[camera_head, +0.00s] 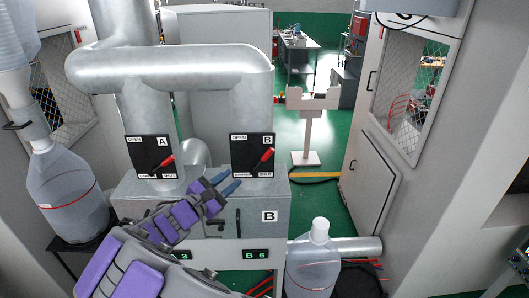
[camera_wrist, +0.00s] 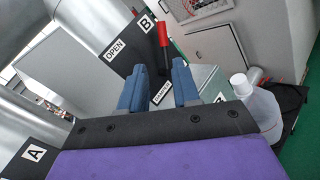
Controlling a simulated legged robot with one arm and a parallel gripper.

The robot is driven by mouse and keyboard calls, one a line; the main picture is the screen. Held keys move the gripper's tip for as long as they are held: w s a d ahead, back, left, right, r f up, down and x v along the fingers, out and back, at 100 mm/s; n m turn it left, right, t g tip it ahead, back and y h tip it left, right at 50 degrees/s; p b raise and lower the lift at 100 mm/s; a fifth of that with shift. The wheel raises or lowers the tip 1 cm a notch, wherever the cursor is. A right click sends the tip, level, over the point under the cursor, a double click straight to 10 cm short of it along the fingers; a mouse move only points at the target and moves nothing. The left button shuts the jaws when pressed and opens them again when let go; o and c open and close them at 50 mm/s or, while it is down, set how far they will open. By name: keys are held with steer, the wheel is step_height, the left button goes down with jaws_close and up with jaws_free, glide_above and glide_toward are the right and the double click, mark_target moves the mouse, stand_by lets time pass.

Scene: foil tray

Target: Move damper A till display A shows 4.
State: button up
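Damper A is a black plate (camera_head: 143,146) marked A and OPEN on the left pipe, with a red-tipped lever (camera_head: 164,164) pointing up and right. Part of its plate shows at the lower left of the wrist view (camera_wrist: 30,163). Display A (camera_head: 182,255) shows 3, its left part hidden by my arm. My gripper (camera_head: 227,181) is open and empty, just below and left of damper B's plate. In the wrist view, my two blue fingers (camera_wrist: 158,88) stand apart with nothing between them, pointing toward damper B's plate (camera_wrist: 118,52).
Damper B (camera_head: 240,148) has its own red lever (camera_head: 265,156), which also shows in the wrist view (camera_wrist: 163,35). Display B (camera_head: 256,254) shows 6. Jugs stand at left (camera_head: 68,195) and front right (camera_head: 313,265). A thick horizontal pipe (camera_head: 170,66) runs above the dampers.

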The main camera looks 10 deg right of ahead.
mark_target(267, 153)
steer(key=p+x, duration=0.1)
steer(key=x, duration=1.6)
steer(key=shift+d+f, duration=0.1)
steer(key=shift+d, duration=0.05)
steer(key=shift+s, duration=0.1)
steer(key=shift+c, duration=0.4)
jaws_close()
